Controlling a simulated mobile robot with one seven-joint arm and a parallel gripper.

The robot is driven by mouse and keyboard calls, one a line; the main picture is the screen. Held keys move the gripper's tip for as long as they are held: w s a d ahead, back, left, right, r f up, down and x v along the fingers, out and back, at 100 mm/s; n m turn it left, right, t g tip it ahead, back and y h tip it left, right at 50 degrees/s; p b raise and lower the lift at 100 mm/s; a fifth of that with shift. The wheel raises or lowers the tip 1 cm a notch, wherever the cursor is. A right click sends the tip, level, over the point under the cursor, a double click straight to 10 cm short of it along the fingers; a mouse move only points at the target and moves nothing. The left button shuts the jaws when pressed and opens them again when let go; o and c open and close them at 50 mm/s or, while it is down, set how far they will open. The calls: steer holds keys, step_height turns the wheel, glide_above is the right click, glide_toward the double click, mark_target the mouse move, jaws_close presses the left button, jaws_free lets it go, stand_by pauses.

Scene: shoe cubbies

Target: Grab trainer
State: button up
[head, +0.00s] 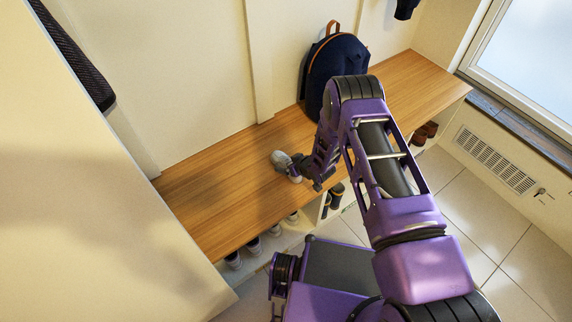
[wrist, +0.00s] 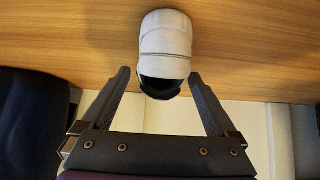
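A light grey-white trainer (head: 282,161) rests on the wooden bench top near its front edge, beside my gripper (head: 296,174). In the wrist view the trainer (wrist: 166,42) lies at top centre, with its dark opening facing my gripper (wrist: 160,76). My gripper's two fingers are apart and the trainer's near end lies between or just past their tips. A gap shows on the left side; the right fingertip looks very close, and I cannot tell if it touches.
A dark blue backpack (head: 338,62) with an orange handle stands on the bench (head: 215,190) against the wall. Several shoes sit in the cubbies below, such as a grey one (head: 254,246) and a brown pair (head: 425,133). The left part of the bench top is clear.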

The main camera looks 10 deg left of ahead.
steer(key=c, duration=1.3)
steer(key=shift+o, duration=0.2)
steer(key=shift+r, duration=0.1)
